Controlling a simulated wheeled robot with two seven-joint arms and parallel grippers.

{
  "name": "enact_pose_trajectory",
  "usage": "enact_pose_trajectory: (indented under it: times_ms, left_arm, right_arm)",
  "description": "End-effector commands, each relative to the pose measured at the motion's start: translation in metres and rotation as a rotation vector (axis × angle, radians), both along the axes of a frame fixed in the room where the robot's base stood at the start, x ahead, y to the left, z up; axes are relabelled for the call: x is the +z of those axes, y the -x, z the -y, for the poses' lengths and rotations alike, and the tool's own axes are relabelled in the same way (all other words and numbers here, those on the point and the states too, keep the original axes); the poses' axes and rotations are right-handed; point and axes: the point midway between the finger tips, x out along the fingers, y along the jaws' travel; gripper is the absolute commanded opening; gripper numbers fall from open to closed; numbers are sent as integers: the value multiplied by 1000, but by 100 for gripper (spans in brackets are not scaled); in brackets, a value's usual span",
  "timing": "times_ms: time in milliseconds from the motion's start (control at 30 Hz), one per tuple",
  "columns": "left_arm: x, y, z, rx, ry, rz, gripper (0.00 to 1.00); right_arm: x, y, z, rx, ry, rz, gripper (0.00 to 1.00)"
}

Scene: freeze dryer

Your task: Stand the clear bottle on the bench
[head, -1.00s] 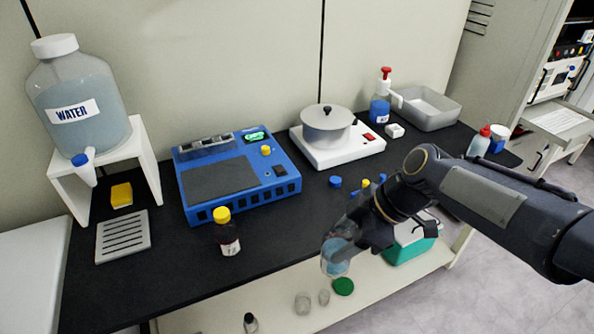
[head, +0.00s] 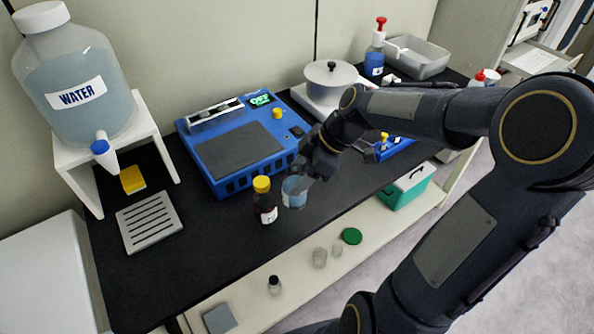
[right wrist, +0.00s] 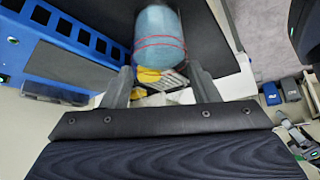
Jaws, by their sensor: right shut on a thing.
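The clear bottle (head: 294,191), with blue liquid in it, is in my right gripper (head: 306,174) over the black bench (head: 215,250), just right of a brown bottle with a yellow cap (head: 264,200). The gripper partly covers the clear bottle. In the right wrist view the bottle (right wrist: 159,38) shows blue with red lines, at the far end of the two gripper fingers (right wrist: 160,88). I cannot tell whether its base touches the bench. My left gripper is not in view.
A blue instrument (head: 240,150) stands behind the bottles. A slotted drain tray (head: 150,222) and a yellow sponge (head: 132,179) lie to the left. A lower shelf (head: 325,280) holds small jars, a green lid (head: 351,236) and a teal box (head: 405,190). Bench in front-left is clear.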

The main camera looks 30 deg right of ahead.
Motion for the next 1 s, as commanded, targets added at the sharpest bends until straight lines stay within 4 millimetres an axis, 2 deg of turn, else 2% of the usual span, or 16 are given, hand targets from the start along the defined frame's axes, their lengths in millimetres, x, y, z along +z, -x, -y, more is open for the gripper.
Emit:
enact_pose_trajectory:
  times_ms: [33,100,333,567,767,1000]
  left_arm:
    - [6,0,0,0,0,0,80]
    - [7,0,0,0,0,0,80]
    - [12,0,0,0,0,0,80]
    - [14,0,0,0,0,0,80]
    - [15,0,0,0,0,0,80]
    - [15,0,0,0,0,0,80]
  right_arm:
    - [-4,-12,4,2,-4,-5,22]
    - [-20,-23,8,2,-4,-6,22]
    - [-53,-49,19,1,0,0,22]
    - [-66,-59,23,0,-1,-1,22]
    - [-94,-58,23,1,-1,-1,22]
    - [-95,-59,23,1,1,2,22]
